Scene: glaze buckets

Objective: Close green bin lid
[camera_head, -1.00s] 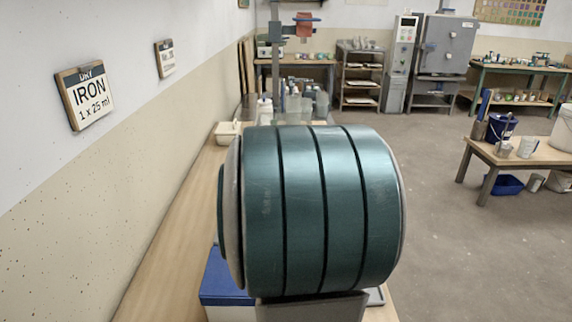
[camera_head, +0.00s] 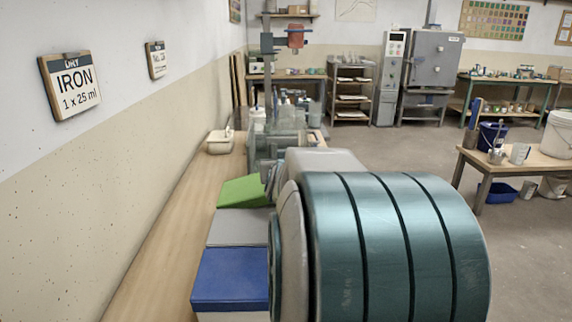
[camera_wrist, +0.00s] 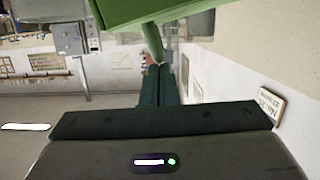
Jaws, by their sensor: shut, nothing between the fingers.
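The green bin lid (camera_head: 243,192) is on the left bench in the head view, beyond a grey lid and a blue lid. It looks tilted, with its far side higher; the bin under it is mostly hidden. In the wrist view, a green part (camera_wrist: 165,12) fills the top edge, with a green bar hanging from it close to my fingertips. My gripper (camera_wrist: 163,68) is shut and empty. In the head view its end (camera_head: 270,182) appears just right of the green lid, partly hidden by my arm. I cannot tell whether it touches the lid.
The grey lid (camera_head: 238,228) and blue lid (camera_head: 230,277) lie flat in front of the green one. A cream container (camera_head: 220,141) and clear vessels (camera_head: 290,113) stand farther back. The wall runs close on the left. Bare bench lies along the wall.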

